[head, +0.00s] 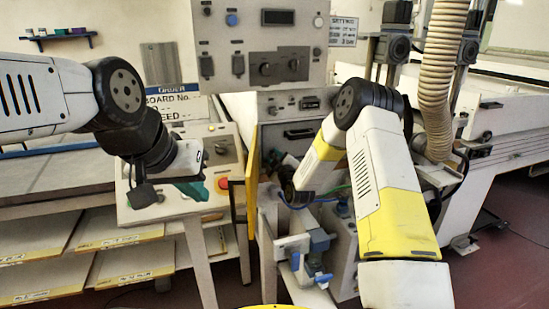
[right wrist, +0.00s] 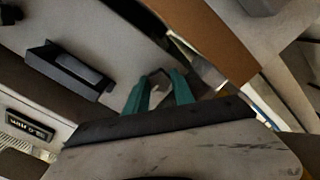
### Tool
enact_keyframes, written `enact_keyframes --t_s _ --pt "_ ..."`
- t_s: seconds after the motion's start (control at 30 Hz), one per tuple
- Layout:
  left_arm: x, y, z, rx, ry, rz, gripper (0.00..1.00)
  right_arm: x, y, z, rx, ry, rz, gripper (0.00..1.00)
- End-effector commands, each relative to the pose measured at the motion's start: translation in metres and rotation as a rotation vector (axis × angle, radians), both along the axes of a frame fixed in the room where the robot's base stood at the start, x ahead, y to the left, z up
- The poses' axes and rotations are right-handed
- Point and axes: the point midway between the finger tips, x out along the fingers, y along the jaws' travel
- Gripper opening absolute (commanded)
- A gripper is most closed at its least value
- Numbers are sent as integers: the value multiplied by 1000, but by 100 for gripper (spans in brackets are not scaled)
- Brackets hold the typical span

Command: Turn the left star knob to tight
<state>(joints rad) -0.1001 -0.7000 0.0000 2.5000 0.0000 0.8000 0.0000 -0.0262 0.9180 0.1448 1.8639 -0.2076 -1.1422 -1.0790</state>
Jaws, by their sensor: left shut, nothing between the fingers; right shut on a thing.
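I cannot single out the left star knob for sure in either view. Round dark knobs (head: 265,69) show on the upper grey control panel (head: 262,30). Blue clamp-like parts (head: 319,240) sit low in front of the machine. My left gripper (head: 193,189) has teal fingers, shut and empty, over the small sloped console at the left. My right gripper (right wrist: 158,82) is shut on a small grey, dark-edged thing (right wrist: 158,74) between its teal fingers; I cannot tell what it is.
A yellow-edged panel (head: 252,185) stands upright between my two grippers. A red button (head: 223,183) is on the console beside my left gripper. A ribbed hose (head: 440,80) hangs at the right. Shelves with boards (head: 120,265) are at the lower left.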

Motion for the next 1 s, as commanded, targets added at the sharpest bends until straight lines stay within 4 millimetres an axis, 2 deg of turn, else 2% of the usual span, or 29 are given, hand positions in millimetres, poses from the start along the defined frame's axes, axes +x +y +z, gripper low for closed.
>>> enact_keyframes --t_s 0.27,1.0 --pt "0 0 0 0 0 0 0 0 0 0 179 59 1 0" --pt "0 0 0 0 0 0 0 0 -1 -1 848 277 -1 0"
